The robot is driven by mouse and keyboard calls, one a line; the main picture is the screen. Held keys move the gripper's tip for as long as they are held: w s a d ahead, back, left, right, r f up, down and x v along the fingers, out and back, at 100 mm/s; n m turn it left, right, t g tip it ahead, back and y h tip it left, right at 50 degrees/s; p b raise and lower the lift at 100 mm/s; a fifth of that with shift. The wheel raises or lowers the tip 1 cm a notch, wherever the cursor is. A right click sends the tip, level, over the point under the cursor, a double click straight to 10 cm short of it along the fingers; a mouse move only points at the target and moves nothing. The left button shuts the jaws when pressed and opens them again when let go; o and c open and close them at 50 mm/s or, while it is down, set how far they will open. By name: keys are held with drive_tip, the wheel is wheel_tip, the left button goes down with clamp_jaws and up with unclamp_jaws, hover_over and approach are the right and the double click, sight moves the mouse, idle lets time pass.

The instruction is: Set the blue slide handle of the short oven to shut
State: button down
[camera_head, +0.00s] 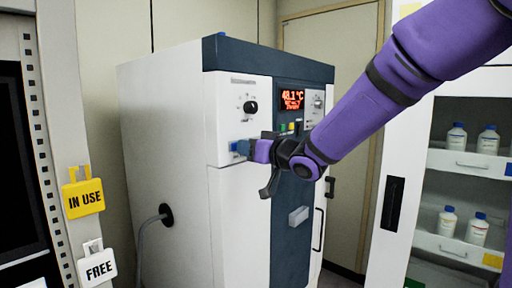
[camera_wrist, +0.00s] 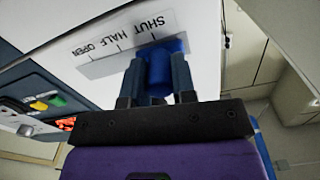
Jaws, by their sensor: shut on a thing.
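The short oven (camera_head: 165,160) is a white cabinet with a dark top band and a dark control column. Its blue slide handle (camera_head: 239,147) is on the upper front, left of the column. In the wrist view the handle (camera_wrist: 159,75) stands at the SHUT end of a grey scale plate (camera_wrist: 105,66) marked SHUT, HALF and OPEN. My gripper (camera_head: 247,149) reaches in from the right. Its two dark fingers are closed on either side of the handle. The fingers hide part of the handle in the head view.
A black knob (camera_head: 250,107) is above the handle, and a red display (camera_head: 292,99) is to its right. A yellow IN USE tag (camera_head: 83,197) and a white FREE tag (camera_head: 97,262) hang at left. Bottle shelves (camera_head: 462,165) stand at right.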

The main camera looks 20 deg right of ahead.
drive_tip(key=shift+s+a, duration=0.1)
drive_tip(key=shift+a, duration=0.05)
drive_tip(key=c, duration=0.9)
unclamp_jaws()
drive_tip(key=shift+s+a, duration=0.1)
drive_tip(key=shift+d, duration=0.2)
drive_tip(key=v, duration=1)
drive_tip(key=shift+s+d, duration=0.1)
drive_tip(key=shift+s, duration=0.15)
